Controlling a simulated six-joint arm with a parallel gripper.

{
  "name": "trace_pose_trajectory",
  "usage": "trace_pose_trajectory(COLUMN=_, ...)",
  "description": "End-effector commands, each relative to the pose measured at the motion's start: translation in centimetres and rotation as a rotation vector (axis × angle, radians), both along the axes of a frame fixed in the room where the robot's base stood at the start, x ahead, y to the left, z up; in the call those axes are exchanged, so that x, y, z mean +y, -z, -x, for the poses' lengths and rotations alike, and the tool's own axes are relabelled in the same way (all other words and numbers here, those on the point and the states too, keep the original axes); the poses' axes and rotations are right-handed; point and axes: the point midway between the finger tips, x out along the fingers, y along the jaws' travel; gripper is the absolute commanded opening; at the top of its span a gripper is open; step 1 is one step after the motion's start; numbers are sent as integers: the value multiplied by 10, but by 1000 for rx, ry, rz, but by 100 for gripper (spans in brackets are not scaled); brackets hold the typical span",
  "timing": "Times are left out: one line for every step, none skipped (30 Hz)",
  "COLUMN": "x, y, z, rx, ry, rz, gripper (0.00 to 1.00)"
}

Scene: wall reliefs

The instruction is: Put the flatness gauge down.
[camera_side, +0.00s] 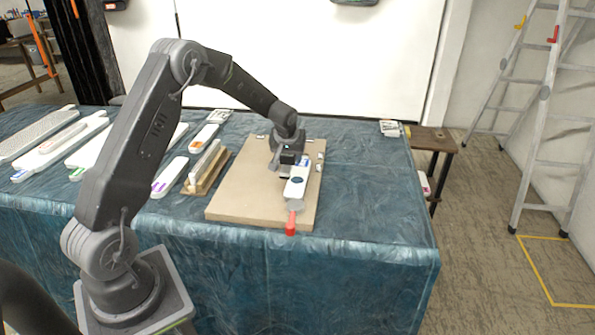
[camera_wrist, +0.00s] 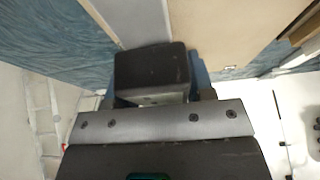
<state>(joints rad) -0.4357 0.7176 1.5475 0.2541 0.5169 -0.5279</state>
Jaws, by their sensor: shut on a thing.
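The flatness gauge (camera_side: 298,183) looks like a white body with a dark blue oval and a red end piece that points toward the table's front edge. My gripper (camera_side: 287,168) is shut on its far end, over the right part of a tan board (camera_side: 240,190). I cannot tell whether the gauge touches the board or is slightly above it. In the wrist view a dark block (camera_wrist: 152,70) sits in front of my gripper, with a pale grey strip (camera_wrist: 137,22) beyond it; the fingertips are mostly hidden.
A wooden rack (camera_side: 208,178) holding a pale piece stands left of the board. Several long white tools (camera_side: 60,147) lie farther left on the blue-covered table (camera_side: 360,205). Small pale blocks (camera_side: 320,162) line the board's right edge. The table right of the board is clear.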

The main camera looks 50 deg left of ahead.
Motion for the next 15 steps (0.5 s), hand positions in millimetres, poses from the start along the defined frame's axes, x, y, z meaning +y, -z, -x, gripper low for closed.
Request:
trace_pose_trajectory(x=-6, y=5, z=-7, rx=0, ry=3, rz=0, gripper=21)
trace_pose_trajectory(x=-8, y=7, z=-10, rx=-1, ry=3, rz=-1, gripper=21)
trace_pose_trajectory(x=-10, y=10, z=-14, rx=-1, ry=3, rz=-1, gripper=21)
trace_pose_trajectory(x=-12, y=11, z=-15, rx=-1, ry=2, rz=-1, gripper=21)
trace_pose_trajectory(x=-13, y=12, z=-17, rx=-1, ry=1, rz=0, gripper=21)
trace_pose_trajectory(x=-14, y=13, z=-18, rx=-2, ry=0, rz=-1, gripper=21)
trace_pose_trajectory(x=-14, y=14, z=-19, rx=-2, ry=0, rz=-1, gripper=21)
trace_pose_trajectory(x=-15, y=15, z=-19, rx=-1, ry=0, rz=-1, gripper=21)
trace_pose_trajectory(x=-15, y=18, z=-19, rx=0, ry=0, rz=0, gripper=21)
trace_pose_trajectory(x=-15, y=21, z=-19, rx=1, ry=0, rz=0, gripper=21)
trace_pose_trajectory(x=-15, y=24, z=-19, rx=1, ry=0, rz=0, gripper=21)
trace_pose_trajectory(x=-15, y=30, z=-18, rx=2, ry=0, rz=1, gripper=21)
trace_pose_trajectory(x=-15, y=35, z=-18, rx=2, ry=0, rz=1, gripper=21)
trace_pose_trajectory(x=-15, y=39, z=-18, rx=2, ry=1, rz=1, gripper=21)
trace_pose_trajectory(x=-15, y=45, z=-18, rx=2, ry=1, rz=1, gripper=21)
